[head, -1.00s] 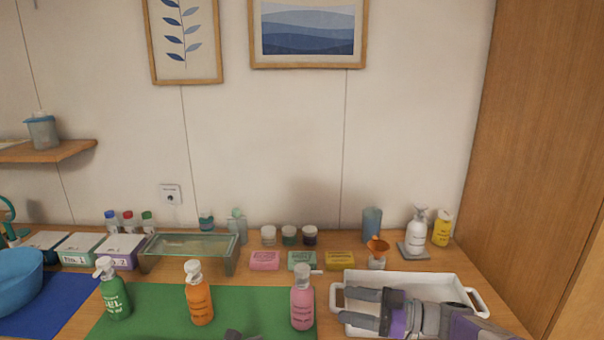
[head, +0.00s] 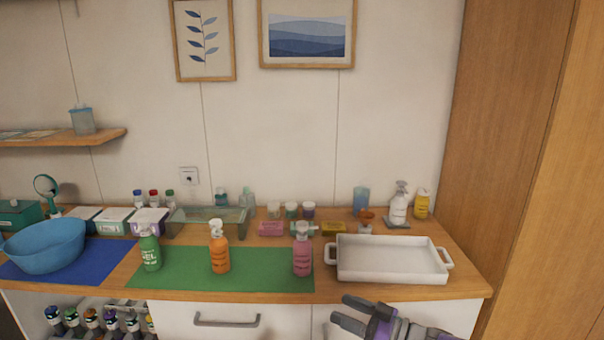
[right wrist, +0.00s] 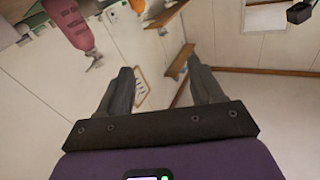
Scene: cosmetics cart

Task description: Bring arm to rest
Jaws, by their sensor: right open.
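My right gripper (head: 345,314) is in the head view at the lower right, in front of the counter's front edge and below the white tray (head: 390,278). Its two fingers are apart with nothing between them. In the right wrist view the same gripper (right wrist: 166,84) is also open and empty, with the wall and a picture frame behind it. The pink pump bottle (head: 302,256) stands on the green mat (head: 180,278); it shows at the upper left of the right wrist view (right wrist: 68,22). My left gripper is in neither view.
The white tray is empty on the counter (head: 470,284). An orange bottle (head: 219,252) and a green bottle (head: 150,250) stand on the green mat. A blue bowl (head: 45,248) rests at the left. A tall wooden panel (head: 540,170) stands at the right.

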